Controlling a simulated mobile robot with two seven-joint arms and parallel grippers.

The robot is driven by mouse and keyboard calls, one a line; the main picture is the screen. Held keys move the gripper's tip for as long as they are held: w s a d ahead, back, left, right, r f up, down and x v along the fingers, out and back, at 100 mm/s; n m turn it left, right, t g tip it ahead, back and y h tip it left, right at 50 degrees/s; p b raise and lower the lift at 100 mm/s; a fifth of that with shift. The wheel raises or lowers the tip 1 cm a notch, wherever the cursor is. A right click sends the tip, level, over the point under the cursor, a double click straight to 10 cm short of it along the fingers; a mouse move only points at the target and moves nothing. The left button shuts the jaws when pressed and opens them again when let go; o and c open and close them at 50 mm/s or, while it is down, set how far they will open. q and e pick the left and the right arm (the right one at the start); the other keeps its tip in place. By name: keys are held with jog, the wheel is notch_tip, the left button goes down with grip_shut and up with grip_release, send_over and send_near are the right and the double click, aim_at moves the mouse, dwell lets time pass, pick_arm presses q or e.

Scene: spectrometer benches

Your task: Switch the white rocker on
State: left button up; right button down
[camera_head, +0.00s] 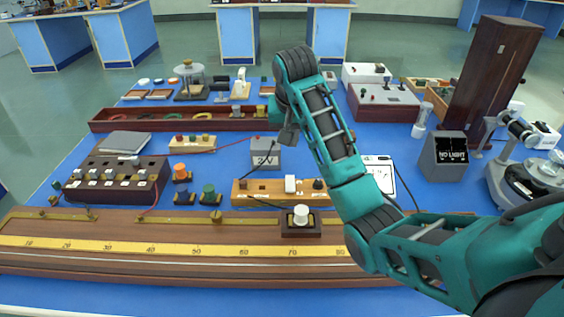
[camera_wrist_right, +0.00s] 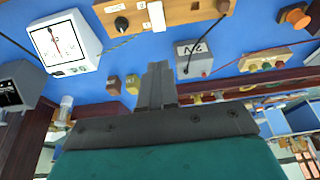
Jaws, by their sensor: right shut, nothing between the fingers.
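The white rocker (camera_head: 290,184) sits on a light wooden block (camera_head: 262,188) between a brass terminal and a dark knob. The rocker also shows at the top of the right wrist view (camera_wrist_right: 156,16), on the upside-down wooden block (camera_wrist_right: 190,12). I cannot tell which way it is tipped. My right gripper (camera_head: 287,138) is shut and empty, above the bench beyond the rocker and beside the grey 2V box (camera_head: 266,154). In the right wrist view its closed fingers (camera_wrist_right: 157,75) are apart from the rocker. My left gripper is out of view.
A white meter (camera_head: 380,173) lies right of the wooden block, partly behind my right arm. Thin leads run across the blue bench.

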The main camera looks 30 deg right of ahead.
aim_at(290, 180)
jog(key=x, duration=1.3)
jog(key=shift+s+a+f, duration=0.15)
jog(key=shift+s+f, duration=0.15)
jog(key=shift+f, duration=0.25)
jog(key=shift+w+f, duration=0.15)
jog(key=shift+w, duration=0.05)
jog(key=shift+s, duration=0.25)
jog(key=shift+w, duration=0.1)
jog(key=shift+s+a+r, duration=0.25)
jog(key=shift+s+a, duration=0.15)
jog(key=shift+s, duration=0.25)
jog(key=shift+r, duration=0.1)
